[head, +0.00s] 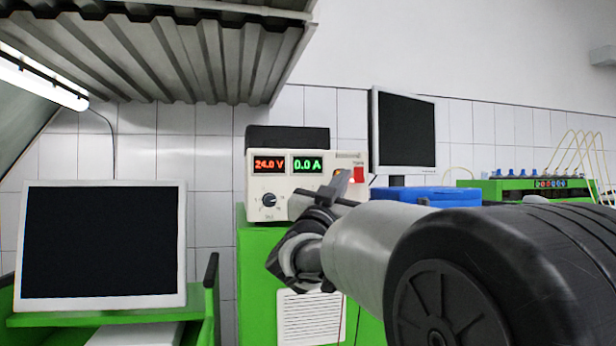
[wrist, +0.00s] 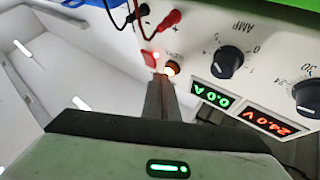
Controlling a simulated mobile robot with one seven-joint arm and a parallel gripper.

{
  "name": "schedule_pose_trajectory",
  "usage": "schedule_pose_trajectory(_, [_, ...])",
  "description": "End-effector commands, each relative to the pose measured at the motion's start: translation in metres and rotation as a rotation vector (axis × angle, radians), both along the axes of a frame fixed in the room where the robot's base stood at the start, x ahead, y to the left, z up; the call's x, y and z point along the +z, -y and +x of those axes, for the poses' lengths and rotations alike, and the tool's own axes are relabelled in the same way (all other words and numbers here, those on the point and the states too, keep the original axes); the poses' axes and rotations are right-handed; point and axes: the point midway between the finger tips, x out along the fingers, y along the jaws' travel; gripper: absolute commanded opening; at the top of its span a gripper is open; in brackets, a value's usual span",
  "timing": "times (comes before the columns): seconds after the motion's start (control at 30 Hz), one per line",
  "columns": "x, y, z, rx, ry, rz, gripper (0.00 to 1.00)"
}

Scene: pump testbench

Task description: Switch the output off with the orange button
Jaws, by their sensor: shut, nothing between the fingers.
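The power supply (head: 280,205) is a cream box with a red voltage display (head: 268,163) reading 24.0 V and a green current display (head: 307,164) reading 0.0 A. In the wrist view the round orange button (wrist: 171,68) glows on its panel. My gripper (wrist: 160,80) is shut and empty, with its fingertips right by the orange button; I cannot tell whether they touch it. In the head view my gripper (head: 342,180) is in front of the panel's right part and hides most of the button area.
A red switch (head: 359,174) sits beside the button; it also shows in the wrist view (wrist: 150,57). Knobs (wrist: 228,60) and plugged red (wrist: 170,20) and black (wrist: 140,12) leads are near. A monitor (head: 405,130) stands behind to the right.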

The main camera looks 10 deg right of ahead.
Motion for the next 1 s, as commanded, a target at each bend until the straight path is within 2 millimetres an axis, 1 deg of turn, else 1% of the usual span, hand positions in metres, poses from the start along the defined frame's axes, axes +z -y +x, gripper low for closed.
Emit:
schedule_pose_trajectory(0.37, [0.0003,-0.0001,0.0006,0.000,0.000,0.000,0.00])
schedule_pose_trajectory(1.0, [0.0005,-0.0002,0.0082,0.000,0.000,0.000,0.00])
